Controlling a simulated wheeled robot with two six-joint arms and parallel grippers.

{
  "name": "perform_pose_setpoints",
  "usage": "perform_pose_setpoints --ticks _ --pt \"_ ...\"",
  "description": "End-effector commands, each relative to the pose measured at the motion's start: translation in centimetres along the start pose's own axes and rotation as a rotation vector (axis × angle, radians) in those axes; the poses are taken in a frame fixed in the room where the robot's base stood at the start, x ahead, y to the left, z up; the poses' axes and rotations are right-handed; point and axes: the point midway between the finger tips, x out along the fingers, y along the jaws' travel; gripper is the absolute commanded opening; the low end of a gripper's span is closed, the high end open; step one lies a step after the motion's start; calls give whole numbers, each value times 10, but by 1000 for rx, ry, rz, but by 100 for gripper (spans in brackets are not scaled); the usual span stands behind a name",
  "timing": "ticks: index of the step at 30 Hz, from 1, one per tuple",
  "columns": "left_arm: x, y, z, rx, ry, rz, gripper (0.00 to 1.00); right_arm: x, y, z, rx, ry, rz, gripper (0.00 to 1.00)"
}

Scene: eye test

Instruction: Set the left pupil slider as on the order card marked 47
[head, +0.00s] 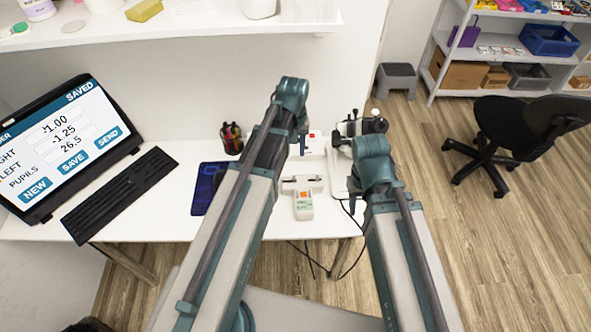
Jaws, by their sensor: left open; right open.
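A small white hand-held device with a crossbar (303,184) and a body with a green label and an orange mark (303,205) lies near the table's front edge. It may carry the pupil sliders; their settings are too small to read. My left gripper (302,146) is above the table just behind this device, apart from it, open and empty. My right gripper (345,142) is mostly hidden by its teal wrist, right of and behind the device; it is open. No card marked 47 can be made out. The screen (66,145) reads -1.00, -1.25, PUPILS 26.5 and SAVED.
A dark keyboard (120,193) lies before the screen. A white and black instrument (372,125) stands at the table's right end. A shelf (170,32) overhangs the back.

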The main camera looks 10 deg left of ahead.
Motion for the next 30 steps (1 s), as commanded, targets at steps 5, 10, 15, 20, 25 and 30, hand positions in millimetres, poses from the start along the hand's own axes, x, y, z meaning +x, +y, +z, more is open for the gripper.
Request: perform_pose_setpoints --ticks 5,10,15,20,25,30 --pt "6 0 0 0 0 0 45 6 -1 0 0 0 0 45" --pt "20 0 0 0 0 0 45 20 -2 -1 0 0 0 45" --pt "41 0 0 0 0 0 45 41 -4 -2 0 0 0 45" --pt "64 0 0 0 0 0 45 64 -6 -4 0 0 0 45" --pt "89 0 0 0 0 0 45 88 -8 -5 0 0 0 45" --pt "113 0 0 0 0 0 45 112 -11 -7 0 0 0 45"
